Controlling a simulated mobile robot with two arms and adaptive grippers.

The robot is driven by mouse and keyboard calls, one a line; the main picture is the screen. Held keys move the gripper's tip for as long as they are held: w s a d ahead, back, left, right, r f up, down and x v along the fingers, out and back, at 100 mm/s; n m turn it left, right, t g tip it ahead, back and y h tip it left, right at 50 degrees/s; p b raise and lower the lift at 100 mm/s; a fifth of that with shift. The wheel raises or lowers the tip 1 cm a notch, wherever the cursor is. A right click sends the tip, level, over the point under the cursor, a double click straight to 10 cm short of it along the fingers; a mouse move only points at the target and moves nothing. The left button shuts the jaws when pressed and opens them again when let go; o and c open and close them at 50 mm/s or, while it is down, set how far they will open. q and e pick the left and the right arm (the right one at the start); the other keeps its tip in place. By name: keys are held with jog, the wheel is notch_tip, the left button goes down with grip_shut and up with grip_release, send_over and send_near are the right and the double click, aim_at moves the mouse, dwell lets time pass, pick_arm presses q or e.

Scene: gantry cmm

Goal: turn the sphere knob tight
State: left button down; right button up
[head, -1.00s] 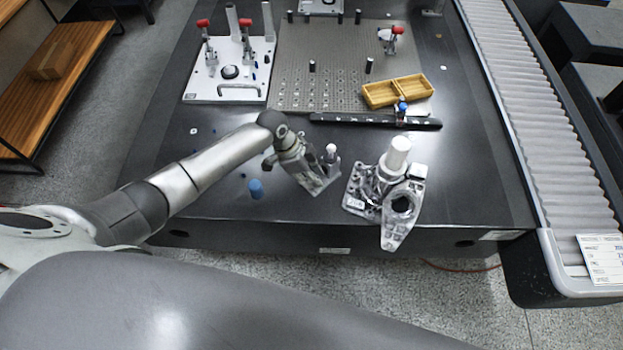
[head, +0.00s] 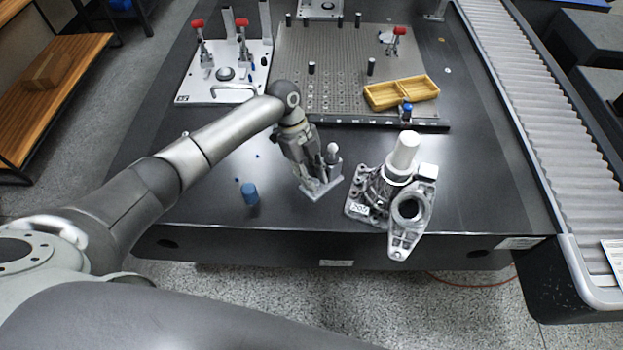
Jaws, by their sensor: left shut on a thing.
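A small white sphere (head: 333,148) sits on top of a short metal stand near the front middle of the dark table. The stand's base plate (head: 326,189) lies flat on the table. My left gripper (head: 314,180) comes in from the left and points down, shut at the left side of the stand, low by the base. The knob itself is hidden by the fingers, and I cannot make out its shape. My right gripper is not in view.
A metal casting (head: 408,215) with a white cylinder (head: 404,152) stands close to the right. Behind are a dark rail (head: 350,122), a yellow tray (head: 384,97) and a fixture plate with red-handled clamps (head: 197,92).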

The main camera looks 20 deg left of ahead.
pick_arm(q)
jog(key=shift+m, duration=0.3)
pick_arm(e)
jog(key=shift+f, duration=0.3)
pick_arm(q)
jog(key=c, duration=1.3)
grip_release()
jog(key=shift+o, duration=0.2)
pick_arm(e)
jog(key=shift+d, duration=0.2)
